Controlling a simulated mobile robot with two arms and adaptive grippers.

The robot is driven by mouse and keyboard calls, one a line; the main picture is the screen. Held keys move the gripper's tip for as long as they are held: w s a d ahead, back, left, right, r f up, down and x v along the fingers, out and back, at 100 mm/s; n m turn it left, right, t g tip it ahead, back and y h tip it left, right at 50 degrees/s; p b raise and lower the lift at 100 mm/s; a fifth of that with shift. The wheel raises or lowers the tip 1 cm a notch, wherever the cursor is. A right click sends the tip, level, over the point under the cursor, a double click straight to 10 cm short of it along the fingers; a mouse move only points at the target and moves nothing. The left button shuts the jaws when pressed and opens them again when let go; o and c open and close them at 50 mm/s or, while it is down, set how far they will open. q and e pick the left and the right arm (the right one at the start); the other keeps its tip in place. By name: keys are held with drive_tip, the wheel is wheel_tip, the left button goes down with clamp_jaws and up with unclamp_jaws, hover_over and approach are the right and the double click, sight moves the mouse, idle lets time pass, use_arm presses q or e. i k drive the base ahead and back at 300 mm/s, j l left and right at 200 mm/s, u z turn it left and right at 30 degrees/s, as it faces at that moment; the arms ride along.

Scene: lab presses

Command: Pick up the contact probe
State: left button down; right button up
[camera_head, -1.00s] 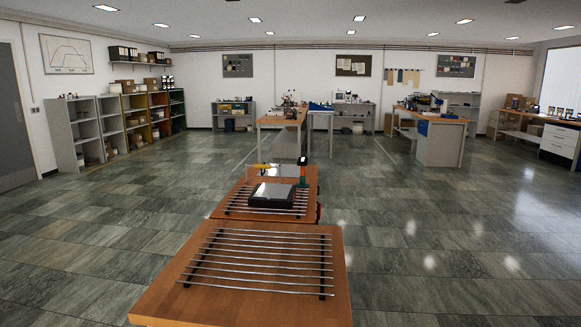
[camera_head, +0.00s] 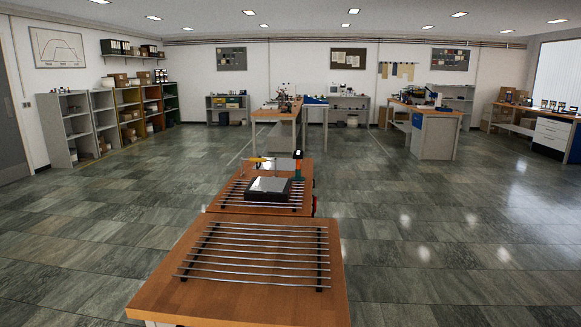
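I cannot single out the contact probe with certainty. A small upright tool with a dark head and an orange and green body (camera_head: 298,166) stands at the back right of the farther wooden bench (camera_head: 228,198). A thin yellow item (camera_head: 258,159) lies level near the back left of that bench. A black box with a pale, shiny top (camera_head: 268,190) sits between them on a rod rack. Neither of my grippers is in view.
A nearer wooden bench (camera_head: 155,292) carries a rack of parallel metal rods (camera_head: 258,255). Grey floor is open on both sides. Shelving (camera_head: 70,128) stands along the left wall. Workbenches (camera_head: 275,115) (camera_head: 438,138) and a white drawer unit (camera_head: 552,138) are farther back.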

sight(298, 155)
drive_tip(key=i+l+z, duration=0.75)
drive_tip(key=l, duration=0.25)
drive_tip(key=i+l+z, duration=0.4)
drive_tip(key=i+l+u, duration=0.1)
drive_tip(key=i, duration=0.4)
drive_tip(key=i+l, duration=0.25)
drive_tip(key=i, duration=0.3)
drive_tip(key=i+j+u, duration=0.2)
drive_tip(key=i+u, duration=0.2)
drive_tip(key=i, duration=0.2)
drive_tip(key=i+u, duration=0.35)
drive_tip(key=i, duration=0.3)
drive_tip(key=i+l+u, duration=0.15)
drive_tip(key=i+u, duration=0.25)
drive_tip(key=i, duration=0.25)
